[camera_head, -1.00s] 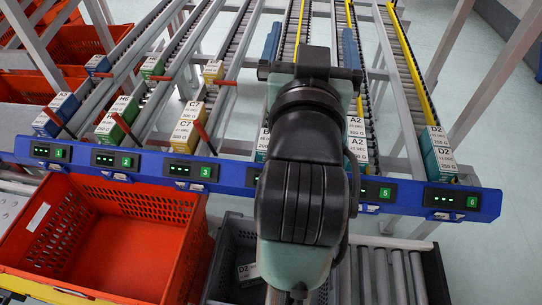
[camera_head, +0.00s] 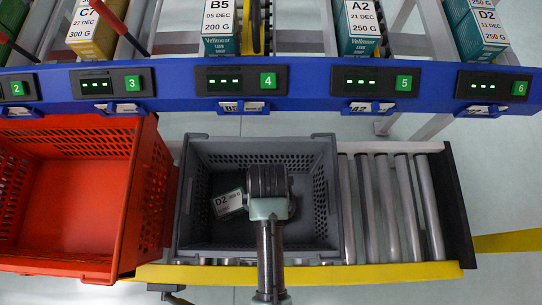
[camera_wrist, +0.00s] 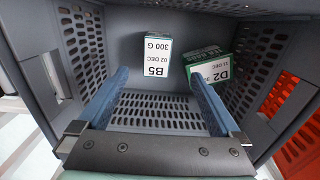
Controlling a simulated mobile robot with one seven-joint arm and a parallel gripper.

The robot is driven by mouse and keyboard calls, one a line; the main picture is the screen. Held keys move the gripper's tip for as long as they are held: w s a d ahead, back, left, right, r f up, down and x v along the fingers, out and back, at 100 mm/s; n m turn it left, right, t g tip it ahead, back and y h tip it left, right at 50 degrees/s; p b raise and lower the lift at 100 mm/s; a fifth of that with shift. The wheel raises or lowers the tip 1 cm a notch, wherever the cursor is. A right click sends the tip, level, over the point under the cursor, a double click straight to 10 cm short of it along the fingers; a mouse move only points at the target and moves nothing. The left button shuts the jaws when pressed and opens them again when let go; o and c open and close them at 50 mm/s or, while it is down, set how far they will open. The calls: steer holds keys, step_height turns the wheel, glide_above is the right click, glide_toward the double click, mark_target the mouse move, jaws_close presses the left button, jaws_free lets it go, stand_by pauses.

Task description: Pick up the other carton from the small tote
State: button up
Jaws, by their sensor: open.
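The small grey tote (camera_head: 215,240) stands on the rollers in the head view. It holds two white-topped cartons in the wrist view (camera_wrist: 75,110). The B5 300 G carton (camera_wrist: 158,55) stands near the tote's far wall, left of centre. The D2 carton (camera_wrist: 212,70), with green sides, sits tilted to its right by the perforated wall. The D2 carton also shows in the head view (camera_head: 229,203), left of my arm; B5 is hidden there. My gripper (camera_wrist: 160,82) is open and empty, its blue fingers spread above the tote, pointing toward the cartons and apart from them.
An orange tote (camera_head: 70,205) stands close on the left of the grey one. Bare rollers (camera_head: 395,205) lie to its right. A blue rail (camera_head: 300,85) with numbered displays runs behind, with labelled cartons on the racks beyond. A yellow bar (camera_head: 370,274) runs along the front.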

steer(key=f, duration=0.1)
steer(key=w+f+b, duration=0.1)
steer(key=f, duration=0.1)
steer(key=shift+b, duration=0.3)
step_height(320, 180, down, 7)
steer(key=b, duration=0.3)
steer(key=shift+s, duration=0.1)
steer(key=f+b, duration=0.2)
steer(key=f, duration=0.1)
steer(key=f+b, duration=0.1)
steer(key=f, duration=0.1)
steer(key=shift+w+d+f, duration=0.1)
steer(key=shift+w+d, duration=0.15)
steer(key=shift+w, duration=0.05)
jaws_close()
